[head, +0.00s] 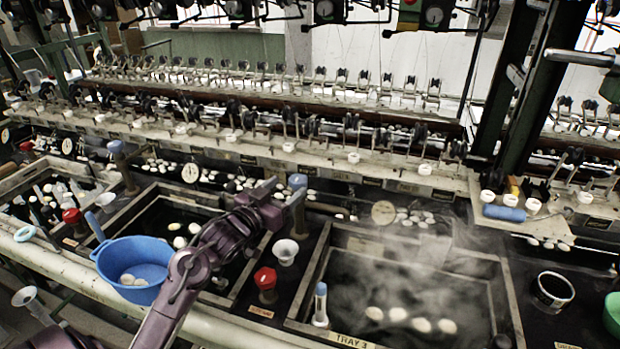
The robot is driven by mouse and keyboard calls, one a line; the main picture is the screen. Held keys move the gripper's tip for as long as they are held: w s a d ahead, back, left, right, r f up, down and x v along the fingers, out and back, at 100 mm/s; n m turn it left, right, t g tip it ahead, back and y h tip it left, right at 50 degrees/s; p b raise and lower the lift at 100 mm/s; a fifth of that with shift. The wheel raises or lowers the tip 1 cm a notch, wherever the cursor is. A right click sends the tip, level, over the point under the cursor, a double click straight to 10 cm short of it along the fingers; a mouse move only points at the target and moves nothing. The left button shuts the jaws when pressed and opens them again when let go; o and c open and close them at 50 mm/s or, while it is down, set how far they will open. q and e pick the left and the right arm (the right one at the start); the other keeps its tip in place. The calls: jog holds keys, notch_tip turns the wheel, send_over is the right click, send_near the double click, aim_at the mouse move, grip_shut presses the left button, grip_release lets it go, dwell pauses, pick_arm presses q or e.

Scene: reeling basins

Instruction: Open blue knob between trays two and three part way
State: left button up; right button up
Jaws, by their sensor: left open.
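The blue knob (297,182) stands upright on a post at the back of the divider between tray two and tray three (497,290). My left arm reaches in from below, and my left gripper (287,193) is open at the knob. Its fingers are at the knob's height, just below its blue top. I cannot tell whether they touch it, or whether both sides of the knob are enclosed. Tray two (165,190) is partly hidden behind my left arm. My right gripper does not show.
A red knob (265,279) and a white funnel cup (286,250) stand on the same divider. A blue basin (135,262) sits at the front left. Another blue knob (116,147) stands farther left. Steam drifts over tray three; a rail of reeling parts runs behind.

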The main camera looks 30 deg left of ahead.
aim_at(303, 178)
pick_arm(q)
jog(key=shift+w+f+b, duration=0.15)
jog(key=shift+f+b, duration=0.15)
jog(key=shift+f, duration=0.3)
jog(key=shift+w+r, duration=0.2)
jog(key=shift+w, duration=0.3)
jog(key=w, duration=0.3)
jog(key=w+p, duration=0.1)
jog(key=w, duration=0.2)
jog(key=shift+w+d+f, duration=0.15)
jog(key=shift+w+f, duration=0.05)
jog(key=shift+w, duration=0.1)
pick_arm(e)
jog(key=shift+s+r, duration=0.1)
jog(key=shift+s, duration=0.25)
pick_arm(q)
jog(key=c, duration=1)
jog(key=shift+o, duration=0.2)
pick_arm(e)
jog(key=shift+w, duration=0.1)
